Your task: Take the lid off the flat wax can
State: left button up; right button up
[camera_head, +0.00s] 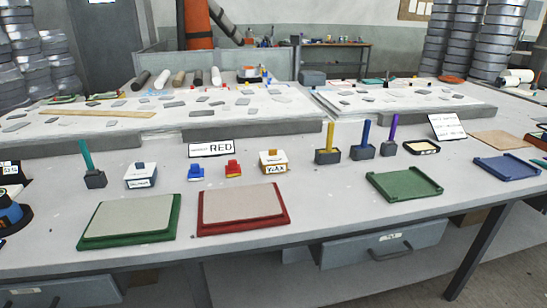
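A small white and tan container (273,163) with a label that seems to read WAX stands on the front table, behind the red-framed board. A dark knob-like part shows on its top, which looks closed. I cannot tell whether this is the flat wax can. A low, flat, dark-rimmed piece with a tan top (421,147) lies farther right and also could be it; whether it has a lid is too small to tell. Neither of my grippers is in view.
Around them stand a white labelled box (140,176), blue (196,173) and red (233,169) blocks, and brush-like tools (327,150). Green-framed (130,220) and red-framed (242,209) boards lie in front. Green (404,185) and blue (506,168) trays lie right. The table between red board and green tray is clear.

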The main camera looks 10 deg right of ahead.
aim_at(272, 156)
jog(key=z, duration=0.05)
jog(key=i, duration=0.85)
jog(key=u, duration=0.65)
